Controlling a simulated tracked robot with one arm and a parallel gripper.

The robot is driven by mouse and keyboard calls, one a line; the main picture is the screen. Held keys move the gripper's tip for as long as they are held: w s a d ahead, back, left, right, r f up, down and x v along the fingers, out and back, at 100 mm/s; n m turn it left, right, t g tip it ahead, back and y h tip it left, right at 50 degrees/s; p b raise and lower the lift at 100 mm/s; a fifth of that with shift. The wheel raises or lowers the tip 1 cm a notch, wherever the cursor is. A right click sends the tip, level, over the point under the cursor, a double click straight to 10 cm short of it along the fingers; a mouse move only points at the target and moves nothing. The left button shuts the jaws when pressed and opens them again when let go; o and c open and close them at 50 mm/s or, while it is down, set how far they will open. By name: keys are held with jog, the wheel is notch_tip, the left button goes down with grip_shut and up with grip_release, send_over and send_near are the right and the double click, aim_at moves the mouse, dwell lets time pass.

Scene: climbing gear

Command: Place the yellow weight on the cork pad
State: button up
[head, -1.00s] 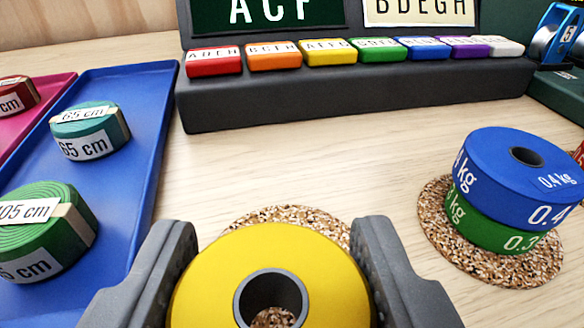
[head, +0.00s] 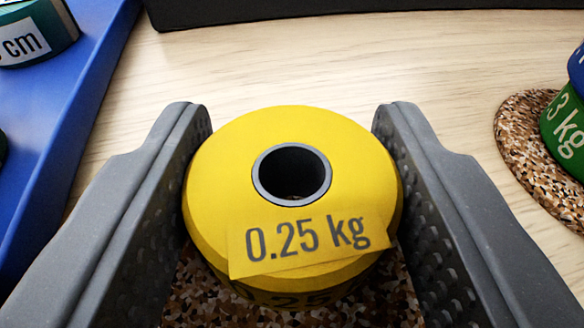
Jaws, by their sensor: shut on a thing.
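The yellow weight (head: 225,215), a thick disc with a grey-rimmed centre hole and a "0.25 kg" label, is between the two grey fingers of my gripper (head: 292,150). The gripper is shut on its sides. The weight is upright with its flat face up. A speckled brown cork pad (head: 330,312) shows below it, on the near side. The weight hides much of this pad. I cannot tell whether the weight touches the pad or is just above it.
At the right edge, a second cork pad (head: 540,165) bears a green weight (head: 565,130) with a blue weight (head: 577,70) on top. A blue tray (head: 70,120) with a teal roll (head: 38,30) lies at the left. A dark rack (head: 300,10) stands at the back.

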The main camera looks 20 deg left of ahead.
jog(key=o, duration=1.2)
jog(key=shift+c, duration=0.2)
jog(key=p+v, duration=0.2)
jog(key=v, duration=1)
jog(key=shift+p, duration=0.35)
jog(key=shift+r, duration=0.1)
jog(key=w+d+r+m+t+h, duration=0.15)
jog(key=r+h, duration=0.25)
jog(key=r, duration=1)
jog(key=w+d+r+m+t+h, duration=0.15)
jog(key=r+h, duration=0.25)
jog(key=r, duration=1)
jog(key=s+a+r+m+g, duration=0.1)
jog(key=s+a+r, duration=0.3)
jog(key=s+r, duration=0.4)
jog(key=s+a+r+m+y, duration=0.1)
jog(key=s+a+r, duration=0.3)
jog(key=s+r, duration=0.5)
notch_tip(320, 180, up, 3)
jog(key=shift+a+f+g, duration=0.2)
jog(key=shift+a+g, duration=0.1)
jog(key=shift+g, duration=0.1)
